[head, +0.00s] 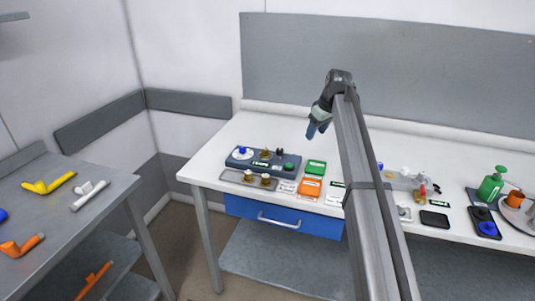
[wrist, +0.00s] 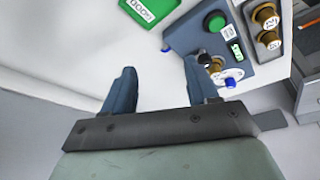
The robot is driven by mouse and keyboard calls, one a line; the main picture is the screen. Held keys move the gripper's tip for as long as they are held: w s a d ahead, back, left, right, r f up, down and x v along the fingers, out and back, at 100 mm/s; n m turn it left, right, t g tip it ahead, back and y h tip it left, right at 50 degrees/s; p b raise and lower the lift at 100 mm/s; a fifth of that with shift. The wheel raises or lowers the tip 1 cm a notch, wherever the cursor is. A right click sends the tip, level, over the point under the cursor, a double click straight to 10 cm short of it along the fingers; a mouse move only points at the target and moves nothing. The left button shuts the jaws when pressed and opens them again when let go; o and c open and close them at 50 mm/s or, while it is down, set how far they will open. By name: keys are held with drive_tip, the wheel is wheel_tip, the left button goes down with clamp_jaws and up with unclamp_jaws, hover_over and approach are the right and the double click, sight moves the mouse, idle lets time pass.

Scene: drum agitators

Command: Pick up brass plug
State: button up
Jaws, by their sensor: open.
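My gripper (head: 316,131) is raised above the white table, to the right of and behind the blue-grey block. In the wrist view my gripper (wrist: 160,65) is open, with only bare table between its fingers. Two brass plugs with pale labelled tops stand on a flat tray: the left one (head: 248,175) and the right one (head: 266,180). They also show in the wrist view, one nearer (wrist: 271,40) and one farther (wrist: 266,15). Another brass piece (head: 265,154) sits on the block; in the wrist view it is partly hidden behind a finger.
The blue-grey block (head: 236,162) also carries a green knob (head: 289,166) and a white disc with a blue knob (head: 242,150). A green box (head: 316,167) and an orange box (head: 311,187) stand right of it. The table behind the block is clear.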

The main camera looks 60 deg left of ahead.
drive_tip(key=s+a+r+n+g, duration=0.2)
drive_tip(key=s+a+r+n, duration=0.1)
drive_tip(key=s+a, duration=0.6)
hover_over(266, 148)
drive_tip(key=w+d, duration=0.2)
drive_tip(key=f, duration=0.8)
drive_tip(key=shift+s+a+f, duration=0.15)
drive_tip(key=shift+s, duration=0.1)
drive_tip(key=shift+s+x, duration=0.15)
drive_tip(key=shift+x, duration=1.15)
drive_tip(key=shift+s+x, duration=0.1)
drive_tip(key=shift+x, duration=1.2)
drive_tip(key=shift+c, duration=0.3)
clamp_jaws()
